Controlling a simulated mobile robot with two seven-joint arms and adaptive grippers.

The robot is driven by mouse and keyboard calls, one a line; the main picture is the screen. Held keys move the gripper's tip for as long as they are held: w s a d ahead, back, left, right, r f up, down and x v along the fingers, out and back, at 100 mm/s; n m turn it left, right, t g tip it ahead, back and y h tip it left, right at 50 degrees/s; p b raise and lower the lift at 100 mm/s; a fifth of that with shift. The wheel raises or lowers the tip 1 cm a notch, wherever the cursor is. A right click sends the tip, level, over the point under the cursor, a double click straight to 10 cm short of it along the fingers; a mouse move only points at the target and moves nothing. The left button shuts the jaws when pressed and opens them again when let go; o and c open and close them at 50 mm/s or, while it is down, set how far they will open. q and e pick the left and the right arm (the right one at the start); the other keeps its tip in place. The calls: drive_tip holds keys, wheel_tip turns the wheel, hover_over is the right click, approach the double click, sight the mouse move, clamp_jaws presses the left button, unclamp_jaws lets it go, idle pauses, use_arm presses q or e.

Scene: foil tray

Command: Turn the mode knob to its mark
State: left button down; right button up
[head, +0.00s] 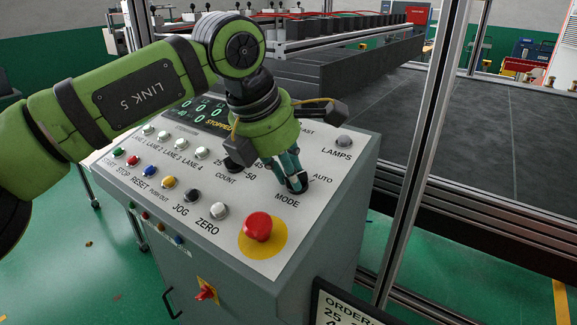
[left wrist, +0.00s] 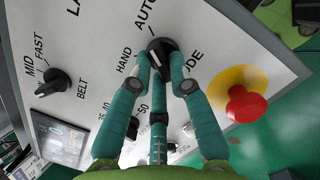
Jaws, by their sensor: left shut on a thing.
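The mode knob (head: 299,185) is a black rotary knob at the right side of the sloped control panel (head: 240,235), above the MODE label. In the left wrist view the knob (left wrist: 160,46) sits between the HAND and AUTO labels. My left gripper (head: 292,181) reaches down to it from above. Its teal fingers are shut on the knob, one on each side, in the left wrist view (left wrist: 162,66). The fingers hide part of the knob, so I cannot tell exactly where its pointer stands. My right gripper is out of view.
A red emergency button (head: 257,226) on a yellow disc stands close to the knob. The black belt knob (left wrist: 54,83) is nearby. Several small buttons cover the panel's left part. A metal frame post (head: 425,140) rises right of the panel.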

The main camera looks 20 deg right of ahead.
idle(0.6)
use_arm(q)
drive_tip(key=c, duration=1.1)
unclamp_jaws()
drive_tip(key=shift+d, duration=0.1)
drive_tip(key=shift+c, duration=0.2)
drive_tip(key=v, duration=1.2)
